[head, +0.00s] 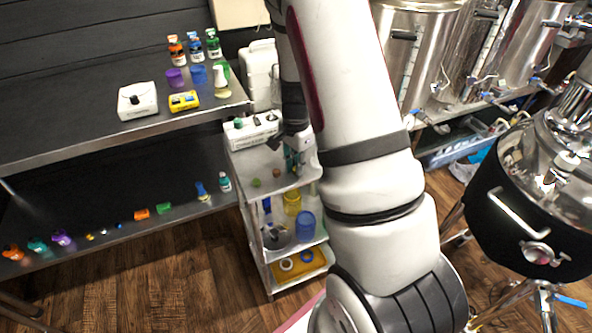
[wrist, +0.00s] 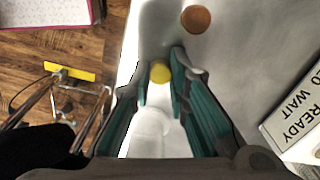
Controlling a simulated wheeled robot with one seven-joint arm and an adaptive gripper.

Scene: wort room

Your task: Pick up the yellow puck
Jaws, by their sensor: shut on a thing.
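The yellow puck (wrist: 160,72) is small and round and shows between the tips of my teal fingers in the wrist view. My gripper (wrist: 161,80) is shut on it, with one finger at each side. In the head view my gripper (head: 292,165) is low over the top shelf of the grey cart (head: 240,160), and the yellow puck cannot be made out there. Whether the puck still touches the shelf is unclear.
A brown puck (wrist: 196,19) lies just beyond my fingertips. A white box with a sign (head: 252,130) stands at the back of the shelf. Steel kettles (head: 415,50) stand to the right.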

